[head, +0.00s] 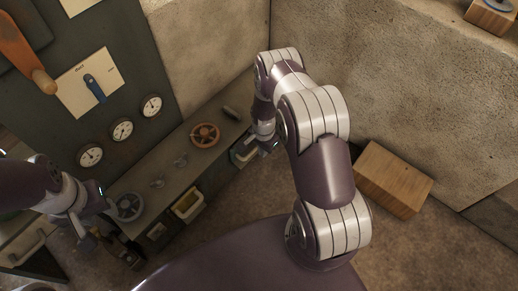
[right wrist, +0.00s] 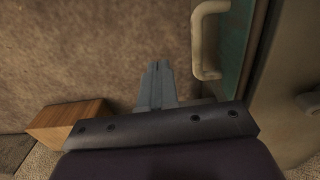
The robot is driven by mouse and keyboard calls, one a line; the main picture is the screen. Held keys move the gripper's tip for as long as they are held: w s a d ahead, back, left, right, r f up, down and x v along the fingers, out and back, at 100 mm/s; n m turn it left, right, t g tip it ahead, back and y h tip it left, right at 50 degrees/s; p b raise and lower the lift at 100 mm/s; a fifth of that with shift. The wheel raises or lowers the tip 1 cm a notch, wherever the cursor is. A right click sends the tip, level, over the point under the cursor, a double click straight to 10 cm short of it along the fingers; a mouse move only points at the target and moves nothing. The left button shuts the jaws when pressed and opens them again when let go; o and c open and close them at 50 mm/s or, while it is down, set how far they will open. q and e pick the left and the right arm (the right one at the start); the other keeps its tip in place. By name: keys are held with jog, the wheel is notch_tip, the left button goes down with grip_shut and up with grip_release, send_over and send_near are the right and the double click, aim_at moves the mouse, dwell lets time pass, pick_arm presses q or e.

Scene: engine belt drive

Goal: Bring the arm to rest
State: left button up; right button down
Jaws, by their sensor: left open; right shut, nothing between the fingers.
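My right arm reaches forward and bends down toward the back corner of the room. Its gripper (head: 266,146) hangs low beside the front of the bench and is small in the head view. In the right wrist view the right gripper's fingers (right wrist: 157,68) are together with nothing between them, pointing at the brown floor or wall surface. A pale handle (right wrist: 205,40) is to their right, apart from them. My left gripper (head: 128,252) is at the lower left in front of the bench, open; nothing is visible in it.
The bench (head: 165,160) carries an orange-brown wheel (head: 204,135) and a grey wheel (head: 127,206). An open drawer (head: 188,205) juts from its front. Gauges (head: 122,129) and a blue lever (head: 95,88) are on the wall panel. A wooden box (head: 393,179) stands right of my right arm.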

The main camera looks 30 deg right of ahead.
pick_arm(q)
notch_tip(320, 180, up, 4)
jog(key=p, duration=0.3)
jog(key=shift+w+r, duration=0.15)
jog(key=shift+r, duration=0.1)
pick_arm(e)
jog(key=s+d+r, duration=0.2)
jog(key=s+r, duration=0.2)
jog(key=r, duration=0.3)
jog(key=shift+s, duration=0.15)
jog(key=shift+r, duration=0.1)
